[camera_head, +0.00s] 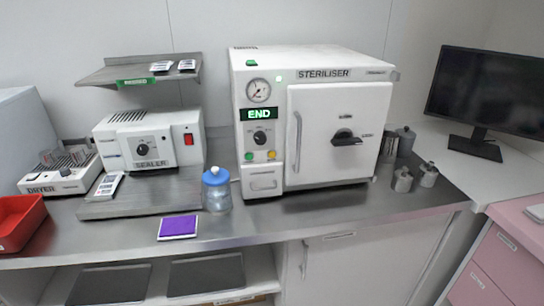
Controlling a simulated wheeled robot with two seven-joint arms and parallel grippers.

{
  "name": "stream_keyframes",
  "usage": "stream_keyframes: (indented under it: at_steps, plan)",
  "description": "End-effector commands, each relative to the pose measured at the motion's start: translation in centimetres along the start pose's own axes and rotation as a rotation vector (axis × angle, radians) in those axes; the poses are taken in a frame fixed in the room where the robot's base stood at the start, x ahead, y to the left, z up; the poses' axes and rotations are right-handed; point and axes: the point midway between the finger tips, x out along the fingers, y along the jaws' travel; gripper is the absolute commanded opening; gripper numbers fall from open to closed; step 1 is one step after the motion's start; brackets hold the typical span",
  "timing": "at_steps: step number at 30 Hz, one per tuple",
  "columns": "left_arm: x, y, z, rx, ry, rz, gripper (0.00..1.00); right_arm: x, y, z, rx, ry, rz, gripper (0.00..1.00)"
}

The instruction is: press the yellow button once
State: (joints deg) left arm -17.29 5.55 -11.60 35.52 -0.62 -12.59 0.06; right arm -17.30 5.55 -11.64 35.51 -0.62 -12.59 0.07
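A white steriliser (325,187) stands on the metal counter with its door (345,120) shut. Its left panel has a round yellow button (271,154) at the lower right. A green button (249,156) sits just left of it. Above them are a black dial (260,137), a display (262,114) reading END and a round gauge (258,90). Neither of my grippers is in view, and nothing covers the yellow button.
A blue-lidded jar (216,195) stands just left of the steriliser, with a purple pad (178,227) in front. A sealer (150,139) and a red tray (18,220) are further left. Metal canisters (403,180) and a monitor (487,92) are at right. The counter before the steriliser is clear.

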Motion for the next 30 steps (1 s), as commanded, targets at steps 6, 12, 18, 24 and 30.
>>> stream_keyframes:
  at_steps: [6,12,18,24,30]
  plan:
    - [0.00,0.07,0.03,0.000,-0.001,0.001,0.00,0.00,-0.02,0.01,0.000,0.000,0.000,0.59]
    - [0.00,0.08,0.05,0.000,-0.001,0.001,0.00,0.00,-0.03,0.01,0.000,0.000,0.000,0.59]
    - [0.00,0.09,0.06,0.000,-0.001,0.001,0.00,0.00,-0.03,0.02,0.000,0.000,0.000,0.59]
    - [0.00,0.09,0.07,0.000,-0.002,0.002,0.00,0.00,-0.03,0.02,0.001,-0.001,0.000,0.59]
    - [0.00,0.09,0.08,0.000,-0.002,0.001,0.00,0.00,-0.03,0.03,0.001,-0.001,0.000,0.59]
